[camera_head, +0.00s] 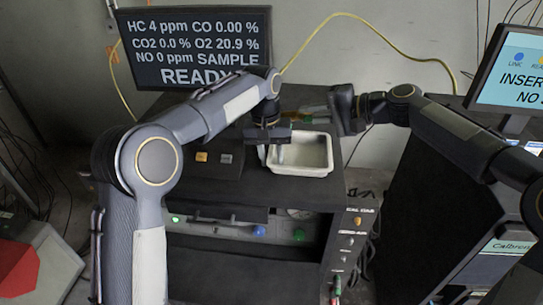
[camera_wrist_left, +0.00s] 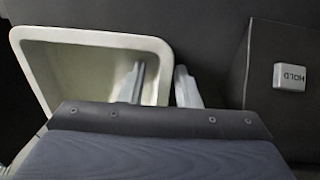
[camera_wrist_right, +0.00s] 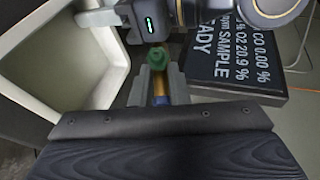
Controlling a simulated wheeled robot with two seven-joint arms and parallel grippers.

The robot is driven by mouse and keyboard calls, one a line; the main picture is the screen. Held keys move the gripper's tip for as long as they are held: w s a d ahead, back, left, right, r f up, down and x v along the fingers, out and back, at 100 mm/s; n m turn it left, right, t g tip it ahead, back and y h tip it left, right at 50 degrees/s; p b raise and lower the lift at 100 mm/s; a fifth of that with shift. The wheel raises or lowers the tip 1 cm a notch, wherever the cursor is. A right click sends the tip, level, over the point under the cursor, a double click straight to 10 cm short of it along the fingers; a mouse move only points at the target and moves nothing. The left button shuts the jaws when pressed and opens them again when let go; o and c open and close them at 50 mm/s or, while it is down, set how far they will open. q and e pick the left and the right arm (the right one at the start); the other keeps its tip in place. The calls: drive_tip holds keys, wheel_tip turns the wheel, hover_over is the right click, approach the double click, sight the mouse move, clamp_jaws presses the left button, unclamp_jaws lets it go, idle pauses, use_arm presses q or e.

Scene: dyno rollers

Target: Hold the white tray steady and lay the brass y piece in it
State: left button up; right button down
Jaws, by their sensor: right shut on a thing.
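The white tray (camera_head: 318,170) sits on the dark cart top, and its inside looks empty. My left gripper (camera_head: 268,155) is at the tray's left wall. In the left wrist view its fingers (camera_wrist_left: 160,88) stand apart, one inside the tray (camera_wrist_left: 90,38) and one outside, with the wall between them. My right gripper (camera_head: 316,112) is above and behind the tray's back edge. In the right wrist view its fingers (camera_wrist_right: 158,82) are shut on the brass y piece (camera_wrist_right: 160,90), which shows a green part and a blue part. The tray (camera_wrist_right: 60,60) is beside it there.
A dark box with an orange button (camera_head: 201,157) and a grey HOLD button (camera_head: 226,158) stands left of the tray. A gas readout screen (camera_head: 190,45) is behind, and another screen (camera_head: 512,70) is at right. A yellow cable (camera_head: 385,38) hangs behind.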

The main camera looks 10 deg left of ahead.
use_arm(q)
drive_tip(key=shift+c, duration=0.3)
clamp_jaws()
use_arm(e)
drive_tip(key=s+d+m+t+h, duration=0.2)
drive_tip(key=s+d+m+h, duration=0.1)
drive_tip(key=s+d, duration=0.2)
drive_tip(key=n+g, duration=0.1)
hover_over(313, 162)
drive_tip(key=shift+s+f, duration=0.15)
drive_tip(key=shift+f, duration=3.8)
